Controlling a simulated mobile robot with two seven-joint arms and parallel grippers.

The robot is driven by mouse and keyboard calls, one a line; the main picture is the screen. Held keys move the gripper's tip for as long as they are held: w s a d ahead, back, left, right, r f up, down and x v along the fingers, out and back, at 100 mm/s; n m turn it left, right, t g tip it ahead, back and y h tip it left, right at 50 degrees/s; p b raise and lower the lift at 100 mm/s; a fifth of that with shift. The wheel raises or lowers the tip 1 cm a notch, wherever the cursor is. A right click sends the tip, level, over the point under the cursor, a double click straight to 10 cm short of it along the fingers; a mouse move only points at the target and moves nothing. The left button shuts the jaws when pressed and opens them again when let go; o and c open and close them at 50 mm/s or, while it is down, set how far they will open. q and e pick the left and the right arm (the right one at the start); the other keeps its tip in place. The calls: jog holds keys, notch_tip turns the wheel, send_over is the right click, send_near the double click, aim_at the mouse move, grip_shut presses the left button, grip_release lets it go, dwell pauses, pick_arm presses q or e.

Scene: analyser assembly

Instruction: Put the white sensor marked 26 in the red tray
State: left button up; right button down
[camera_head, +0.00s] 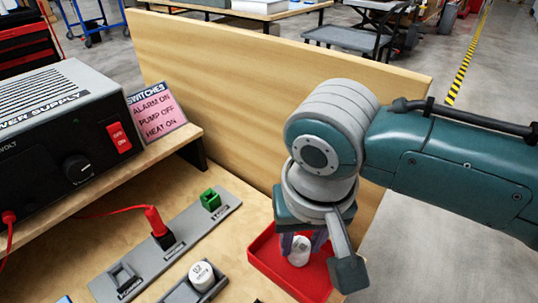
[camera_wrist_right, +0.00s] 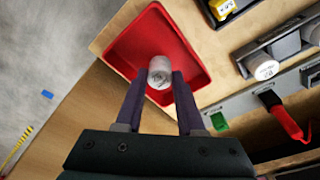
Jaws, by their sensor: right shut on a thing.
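A white cylindrical sensor (camera_head: 299,254) is held between the two fingertips of my right gripper (camera_head: 302,241). The sensor also shows in the right wrist view (camera_wrist_right: 160,70), with dark marking on its end that I cannot read. The red tray (camera_head: 268,262) is directly below the gripper, at the right of the bench. In the right wrist view the sensor appears over the inside of the tray (camera_wrist_right: 140,36). I cannot tell whether it touches the tray floor. My left gripper is not in view.
Another white sensor (camera_head: 202,274) stands in a grey holder left of the tray. A grey switch panel (camera_head: 190,238) carries a green switch (camera_head: 210,200) and a red-handled one (camera_head: 155,222). A black power supply (camera_head: 60,130) and pink switch card (camera_head: 157,108) stand on the shelf. A wooden panel (camera_head: 230,85) rises behind.

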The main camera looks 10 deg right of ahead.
jog(key=shift+f, duration=0.1)
jog(key=shift+f, duration=0.5)
jog(key=c, duration=0.5)
grip_release()
notch_tip(320, 180, up, 13)
jog(key=s+p, duration=0.2)
jog(key=p, duration=0.2)
jog(key=s+a+f+n+y, duration=0.1)
jog(key=s+f+n+y, duration=0.1)
jog(key=s, duration=0.5)
jog(key=shift+n+t+h, duration=0.7)
jog(key=shift+t+h, duration=0.1)
jog(key=shift+t, duration=0.1)
jog(key=s+d, duration=0.2)
jog(key=d, duration=0.1)
jog(key=s+d+r, duration=0.1)
jog(key=s+d, duration=0.1)
jog(key=d, duration=0.1)
jog(key=s+d, duration=0.3)
jog(key=shift+s+d+r, duration=0.1)
jog(key=shift+r, duration=0.1)
